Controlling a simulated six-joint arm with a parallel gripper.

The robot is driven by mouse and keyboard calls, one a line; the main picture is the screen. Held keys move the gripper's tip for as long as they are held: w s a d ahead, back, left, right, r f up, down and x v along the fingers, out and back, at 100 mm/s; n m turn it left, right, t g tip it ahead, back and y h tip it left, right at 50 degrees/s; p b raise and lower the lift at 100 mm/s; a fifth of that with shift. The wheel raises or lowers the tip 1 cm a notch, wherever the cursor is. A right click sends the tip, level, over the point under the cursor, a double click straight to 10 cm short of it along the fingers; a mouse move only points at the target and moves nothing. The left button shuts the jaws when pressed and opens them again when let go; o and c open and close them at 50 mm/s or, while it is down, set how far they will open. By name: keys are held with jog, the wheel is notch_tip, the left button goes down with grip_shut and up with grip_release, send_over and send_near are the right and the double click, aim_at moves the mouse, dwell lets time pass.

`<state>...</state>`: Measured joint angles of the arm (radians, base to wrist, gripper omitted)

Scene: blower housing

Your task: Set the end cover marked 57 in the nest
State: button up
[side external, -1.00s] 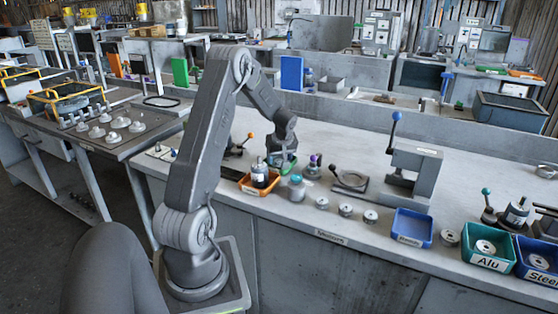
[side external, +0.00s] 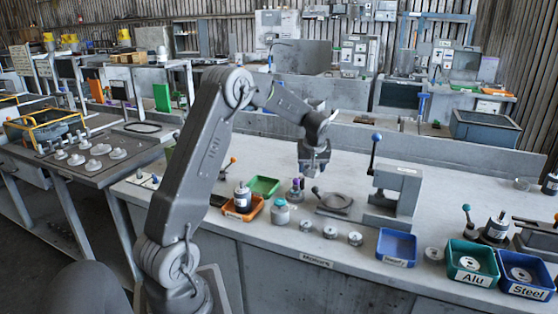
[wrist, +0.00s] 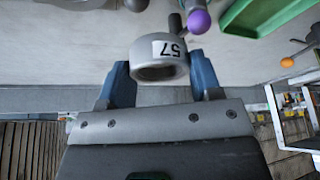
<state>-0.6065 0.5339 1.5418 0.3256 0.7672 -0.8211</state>
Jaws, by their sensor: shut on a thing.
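My gripper (side external: 314,171) hangs above the bench behind the round fixture. In the wrist view its two blue fingers (wrist: 162,72) are shut on the end cover marked 57 (wrist: 172,50), a short grey ring with a white label. The label reads upside down there and the cover's open end faces the camera. In the side view the cover is too small to make out between the fingers.
A grey press (side external: 398,190) with a blue-knobbed lever stands to the right. A teal-topped jar (side external: 280,213), several loose round parts (side external: 330,232) and a blue tray (side external: 397,246) line the front.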

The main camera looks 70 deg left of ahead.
jog(key=m, duration=0.2)
send_over(334, 199)
jog(key=d, duration=0.1)
jog(key=shift+s+d+f+t, duration=0.15)
jog(key=shift+s+f+t, duration=0.1)
jog(key=shift+s+t, duration=0.15)
jog(key=shift+w+d+f, duration=0.15)
jog(key=shift+f, duration=2.3)
jog(key=shift+f, duration=0.7)
jog(key=o, duration=1.2)
jog(key=shift+f, duration=0.1)
jog(key=shift+o, duration=0.2)
